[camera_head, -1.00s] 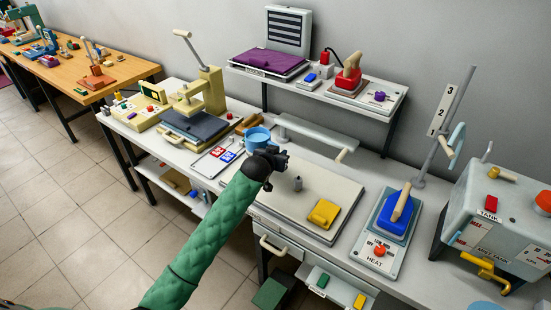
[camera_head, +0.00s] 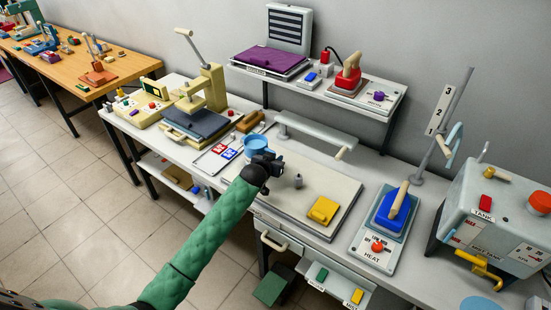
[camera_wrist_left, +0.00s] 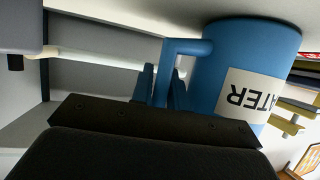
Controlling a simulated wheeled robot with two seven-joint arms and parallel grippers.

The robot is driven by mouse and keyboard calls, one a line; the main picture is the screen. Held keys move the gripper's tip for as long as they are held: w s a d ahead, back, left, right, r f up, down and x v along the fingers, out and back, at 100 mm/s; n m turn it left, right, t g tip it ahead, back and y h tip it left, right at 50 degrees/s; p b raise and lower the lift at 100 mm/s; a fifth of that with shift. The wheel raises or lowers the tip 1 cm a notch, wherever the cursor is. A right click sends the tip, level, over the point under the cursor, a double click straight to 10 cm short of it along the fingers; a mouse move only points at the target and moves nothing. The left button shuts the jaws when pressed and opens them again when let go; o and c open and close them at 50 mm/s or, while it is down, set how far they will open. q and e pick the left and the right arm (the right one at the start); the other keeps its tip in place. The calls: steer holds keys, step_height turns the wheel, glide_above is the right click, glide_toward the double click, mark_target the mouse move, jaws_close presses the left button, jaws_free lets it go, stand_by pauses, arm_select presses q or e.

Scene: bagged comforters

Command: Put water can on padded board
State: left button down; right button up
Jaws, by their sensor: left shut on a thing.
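The water can (camera_head: 255,142) is a blue cup with a handle, at the back left edge of the padded board (camera_head: 335,190). In the left wrist view the can (camera_wrist_left: 207,85) shows a pale label, upside down in the picture. My left gripper (camera_head: 268,160) is shut on the can's handle, and its fingers (camera_wrist_left: 165,88) show there too. The gripper hides the can's lower part in the head view, so I cannot tell whether it touches the board. The board is a pale flat pad on the white table. My right gripper is out of view.
A small grey cylinder (camera_head: 298,181) and a yellow block (camera_head: 322,210) sit on the board. A long grey bar (camera_head: 315,132) runs behind it. A blue iron (camera_head: 393,208) stands to the right, a press (camera_head: 200,105) to the left.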

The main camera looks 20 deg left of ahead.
arm_select(q)
steer(key=c, duration=1.8)
jaws_free()
steer(key=shift+f, duration=0.1)
steer(key=o, duration=0.4)
steer(key=shift+o, duration=0.2)
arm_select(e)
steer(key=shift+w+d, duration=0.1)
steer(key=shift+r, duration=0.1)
arm_select(q)
steer(key=shift+s, duration=0.4)
steer(key=b+v, duration=0.3)
steer(key=v, duration=0.8)
steer(key=shift+r+b, duration=0.35)
steer(key=shift+r, duration=0.05)
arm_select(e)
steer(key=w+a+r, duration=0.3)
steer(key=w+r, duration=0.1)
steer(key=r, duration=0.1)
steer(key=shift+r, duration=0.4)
